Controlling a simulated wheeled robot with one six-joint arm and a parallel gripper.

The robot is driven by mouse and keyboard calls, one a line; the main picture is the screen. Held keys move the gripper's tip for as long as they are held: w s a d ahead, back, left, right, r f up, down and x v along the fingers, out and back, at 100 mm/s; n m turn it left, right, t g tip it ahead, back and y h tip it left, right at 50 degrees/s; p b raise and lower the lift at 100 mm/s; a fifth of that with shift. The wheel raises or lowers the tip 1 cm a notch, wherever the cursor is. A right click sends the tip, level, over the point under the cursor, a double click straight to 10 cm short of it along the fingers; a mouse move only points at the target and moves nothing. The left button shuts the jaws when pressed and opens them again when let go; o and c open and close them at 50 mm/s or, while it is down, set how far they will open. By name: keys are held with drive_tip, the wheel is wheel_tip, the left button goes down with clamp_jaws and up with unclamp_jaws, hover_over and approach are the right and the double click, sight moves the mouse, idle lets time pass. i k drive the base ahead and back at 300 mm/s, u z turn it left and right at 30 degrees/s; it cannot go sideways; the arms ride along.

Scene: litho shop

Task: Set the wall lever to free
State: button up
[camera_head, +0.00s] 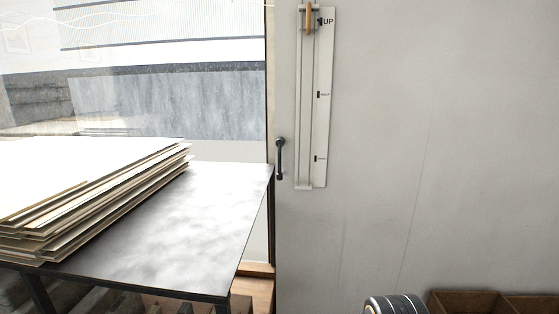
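A small dark lever (280,158) is on the pale wall, just left of the lower part of a vertical rail. It stands roughly upright, with a rounded knob at its top and a thicker part at its lower end. I see no readable "free" mark beside it. The rail (303,120) has an orange-brown handle (309,20) at its top, level with the word "UP" on a white scale plate (325,125). Two lower marks on the plate are too small to read surely. My gripper is not in view.
A dark-topped table (205,215) stands at the left, bearing a stack of boards (85,200). A window (165,105) is behind it. A brown open box (465,301) is at the bottom right. The wall right of the plate is bare.

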sight(281, 141)
drive_tip(key=z, duration=0.7)
drive_tip(key=i, duration=1.35)
drive_tip(key=u, duration=2.55)
